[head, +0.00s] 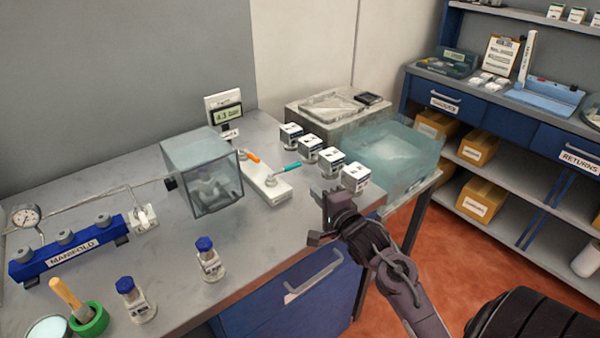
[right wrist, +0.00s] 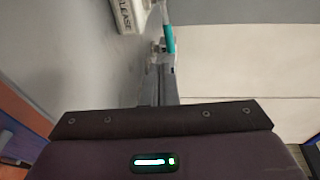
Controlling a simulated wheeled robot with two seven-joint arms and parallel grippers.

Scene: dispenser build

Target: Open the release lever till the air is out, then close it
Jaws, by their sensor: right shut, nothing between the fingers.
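A white valve block (head: 268,186) on the bench carries a teal lever (head: 292,167) at its right and an orange lever (head: 253,157) at its far end. In the right wrist view, a block lettered "LEASE" (right wrist: 125,14) shows at the top, with the teal lever (right wrist: 169,38) beside it. My right gripper (head: 322,199) is shut and empty by the bench's right front edge, to the right of and nearer than the teal lever, apart from it. A small display (head: 227,115) behind reads about 4.1. My left gripper is out of view.
A clear chamber (head: 203,175) stands left of the valve block. Several small white-labelled boxes (head: 331,160) line the bench's right side, close to my right gripper. A translucent bin (head: 393,155) lies beyond. Blue-capped bottles (head: 209,260) stand at the front.

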